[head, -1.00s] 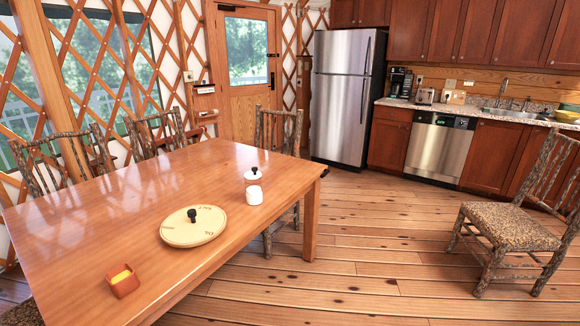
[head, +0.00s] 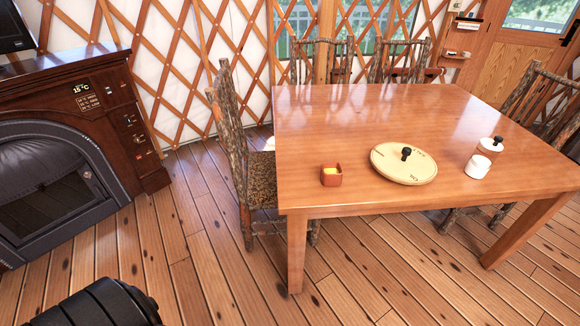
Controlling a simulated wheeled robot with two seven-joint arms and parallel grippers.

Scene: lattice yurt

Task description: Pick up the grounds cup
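Several small things stand on the wooden table, and I cannot tell for sure which is the grounds cup. A white cup (head: 478,167) stands near the right part of the table. Just behind it is a white jar (head: 489,147) with a dark knob on top. A small orange-brown square holder (head: 331,176) with something yellow inside stands near the front left edge. Between them lies a round pale board (head: 404,164) with markings and a black knob (head: 406,153). Neither gripper shows; only a black part of mine is at the bottom left.
The wooden table (head: 340,120) fills the right half. A log chair (head: 240,160) stands at its left end, others behind and right. A dark wood fireplace cabinet (head: 120,120) is at the left. The plank floor (head: 190,250) in front is free.

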